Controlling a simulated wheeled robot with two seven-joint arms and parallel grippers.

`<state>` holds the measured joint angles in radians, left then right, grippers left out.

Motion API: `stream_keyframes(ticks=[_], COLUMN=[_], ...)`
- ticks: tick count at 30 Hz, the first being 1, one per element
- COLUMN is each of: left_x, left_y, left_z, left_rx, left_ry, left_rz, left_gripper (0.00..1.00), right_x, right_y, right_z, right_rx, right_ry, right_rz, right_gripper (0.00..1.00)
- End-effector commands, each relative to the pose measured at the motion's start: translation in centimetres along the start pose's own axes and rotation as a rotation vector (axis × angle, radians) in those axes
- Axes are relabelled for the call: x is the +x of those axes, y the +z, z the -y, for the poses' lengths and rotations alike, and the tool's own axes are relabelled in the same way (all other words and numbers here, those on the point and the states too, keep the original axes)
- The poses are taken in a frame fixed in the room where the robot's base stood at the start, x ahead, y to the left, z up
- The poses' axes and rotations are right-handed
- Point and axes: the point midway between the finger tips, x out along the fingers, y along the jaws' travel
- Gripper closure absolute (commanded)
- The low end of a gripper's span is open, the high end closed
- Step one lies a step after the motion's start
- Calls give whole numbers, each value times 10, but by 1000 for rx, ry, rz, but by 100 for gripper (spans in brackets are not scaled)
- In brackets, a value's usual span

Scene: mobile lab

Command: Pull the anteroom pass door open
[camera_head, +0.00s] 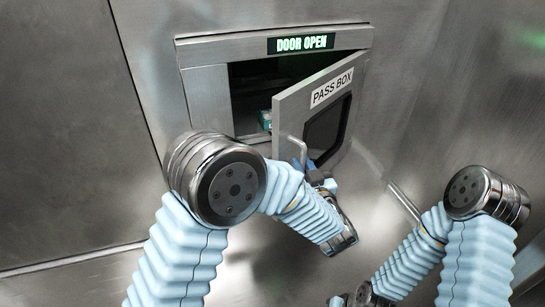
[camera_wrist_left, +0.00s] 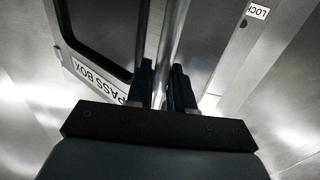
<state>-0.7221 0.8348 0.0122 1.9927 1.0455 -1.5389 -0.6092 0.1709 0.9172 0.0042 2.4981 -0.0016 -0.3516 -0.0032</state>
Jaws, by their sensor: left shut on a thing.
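The pass box door (camera_head: 292,112), a metal panel with a dark window and a "PASS BOX" label, stands partly open, swung out from its frame with its hinge side at the right. A bar handle (camera_head: 299,150) is on its left edge. My left gripper (camera_head: 303,168) is at the handle, partly hidden by the arm. In the left wrist view the fingers (camera_wrist_left: 163,84) are shut around the upright handle bar (camera_wrist_left: 169,45); the door (camera_wrist_left: 125,84) fills the left side. The right arm shows at lower right; its gripper is not in view.
A lit "DOOR OPEN" sign (camera_head: 304,43) is above the opening. Inside the dark pass box (camera_head: 247,92) is a small green and white item (camera_head: 265,119). Metal walls stand on both sides, and the right wall (camera_head: 450,100) is close to the door's hinge side.

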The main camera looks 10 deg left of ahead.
Motion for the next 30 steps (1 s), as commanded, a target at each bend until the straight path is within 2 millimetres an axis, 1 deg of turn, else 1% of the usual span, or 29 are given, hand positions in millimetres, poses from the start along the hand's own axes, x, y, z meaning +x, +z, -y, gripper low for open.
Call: stream_keyframes(ticks=[1,3,7,12,18,29,30], left_x=[-11,-24,-41,-55,-61,-60,-60], left_y=[0,0,0,-1,-1,-2,-2], left_z=[-14,-28,-49,-67,-75,-76,-75], left_rx=[-2,-2,-2,-2,-4,-5,-5], left_ry=[14,19,21,21,18,17,17], left_rz=[0,0,-1,-1,-1,-3,-3], left_gripper=[100,100,100,100,100,100,74], right_x=[0,0,-1,-2,-2,-2,-2], right_y=[0,0,0,0,0,0,0], right_z=[0,0,0,0,0,0,0], right_rx=[0,0,0,0,0,0,0], right_ry=[0,0,0,0,0,1,0], right_rz=[0,0,0,0,0,0,0], right_gripper=[57,57,57,57,57,57,57])
